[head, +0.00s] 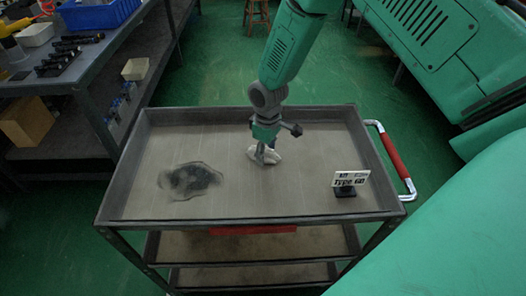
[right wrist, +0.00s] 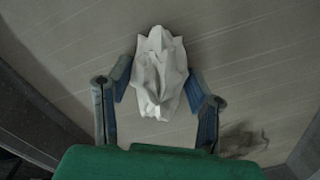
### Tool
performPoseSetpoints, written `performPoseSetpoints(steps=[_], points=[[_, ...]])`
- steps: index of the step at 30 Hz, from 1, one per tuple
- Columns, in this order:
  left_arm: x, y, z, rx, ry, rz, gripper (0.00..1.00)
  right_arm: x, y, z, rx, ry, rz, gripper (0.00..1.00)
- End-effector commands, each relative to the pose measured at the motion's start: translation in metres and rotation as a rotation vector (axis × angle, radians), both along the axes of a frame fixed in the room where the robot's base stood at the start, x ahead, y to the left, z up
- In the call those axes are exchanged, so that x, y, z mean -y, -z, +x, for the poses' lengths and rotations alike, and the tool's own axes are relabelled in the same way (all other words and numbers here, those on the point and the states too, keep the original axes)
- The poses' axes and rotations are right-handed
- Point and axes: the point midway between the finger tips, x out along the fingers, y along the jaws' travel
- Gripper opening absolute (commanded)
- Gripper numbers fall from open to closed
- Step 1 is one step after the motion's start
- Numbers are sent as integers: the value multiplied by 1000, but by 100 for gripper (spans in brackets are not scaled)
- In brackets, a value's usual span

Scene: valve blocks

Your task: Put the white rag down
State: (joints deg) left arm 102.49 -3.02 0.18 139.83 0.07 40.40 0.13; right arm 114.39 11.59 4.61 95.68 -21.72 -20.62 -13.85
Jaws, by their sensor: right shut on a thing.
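The white rag (head: 268,157) is a crumpled pale bundle over the middle of the cart's top tray (head: 225,140). In the right wrist view the rag (right wrist: 158,75) sits between the two blue-grey fingers of my right gripper (right wrist: 160,88). In the head view my right gripper (head: 264,146) points down and is shut on the rag. The rag is at or very near the tray surface; I cannot tell whether it touches. My left gripper is not in view.
A dark stain or flat patch (head: 190,180) marks the tray's left part. A small sign on a black base (head: 346,183) stands at the right. The tray has a raised rim, with a red handle (head: 393,154) outside it. A cluttered workbench (head: 75,60) stands at left.

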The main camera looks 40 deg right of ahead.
Motion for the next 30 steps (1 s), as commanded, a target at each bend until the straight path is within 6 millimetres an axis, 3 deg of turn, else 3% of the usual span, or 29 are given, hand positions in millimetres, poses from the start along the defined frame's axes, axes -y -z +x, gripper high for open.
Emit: performPoseSetpoints(steps=[8,9,11,30], points=[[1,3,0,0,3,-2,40,8,11,-1,-4,5,4,1],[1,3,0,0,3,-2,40,8,11,-1,-7,6,1,51],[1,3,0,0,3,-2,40,6,11,-1,-10,6,-3,67],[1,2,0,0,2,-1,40,0,8,-1,-5,2,0,67]])
